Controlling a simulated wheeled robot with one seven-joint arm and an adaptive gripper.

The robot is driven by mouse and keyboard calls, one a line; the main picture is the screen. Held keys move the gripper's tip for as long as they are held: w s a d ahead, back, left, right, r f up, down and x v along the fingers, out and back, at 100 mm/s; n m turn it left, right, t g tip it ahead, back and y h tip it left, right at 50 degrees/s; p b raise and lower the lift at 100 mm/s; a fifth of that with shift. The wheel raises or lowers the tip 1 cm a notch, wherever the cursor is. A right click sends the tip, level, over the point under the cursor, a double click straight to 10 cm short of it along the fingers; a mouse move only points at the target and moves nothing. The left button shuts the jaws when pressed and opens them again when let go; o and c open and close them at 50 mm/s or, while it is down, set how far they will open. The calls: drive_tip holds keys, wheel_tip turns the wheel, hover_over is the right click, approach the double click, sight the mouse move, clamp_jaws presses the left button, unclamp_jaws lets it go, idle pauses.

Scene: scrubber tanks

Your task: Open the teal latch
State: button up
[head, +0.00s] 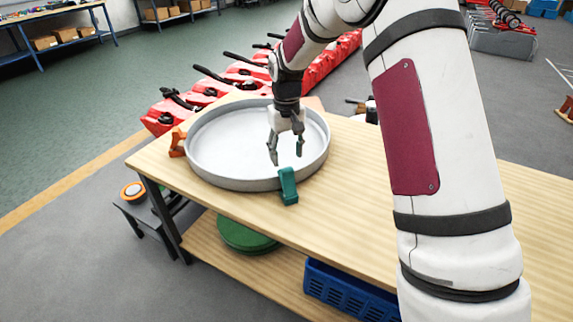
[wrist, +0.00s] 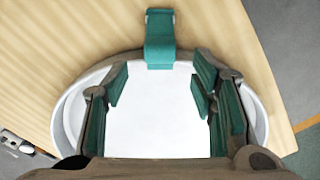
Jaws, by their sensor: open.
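The teal latch (head: 288,186) sits on the near rim of a round grey tank lid or tray (head: 215,178) on the wooden table. In the wrist view the teal latch (wrist: 159,40) is at the top centre, beyond my fingertips, its lower end over the rim. My gripper (head: 286,152) is open and empty above the inside of the round tray, behind the latch and apart from it. In the wrist view my gripper (wrist: 160,92) shows its fingers spread, with the pale tray floor between them. An orange latch (head: 178,143) sits at the tray's left rim.
The wooden table (head: 360,220) has clear room to the right of the tray. A row of red machines (head: 240,75) stands behind it. A blue crate (head: 345,290) and a green disc (head: 245,236) lie on the shelf below. A small stand (head: 133,192) is at the left.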

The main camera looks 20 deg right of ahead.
sight(287, 169)
drive_tip(key=shift+f, duration=2.45)
clamp_jaws()
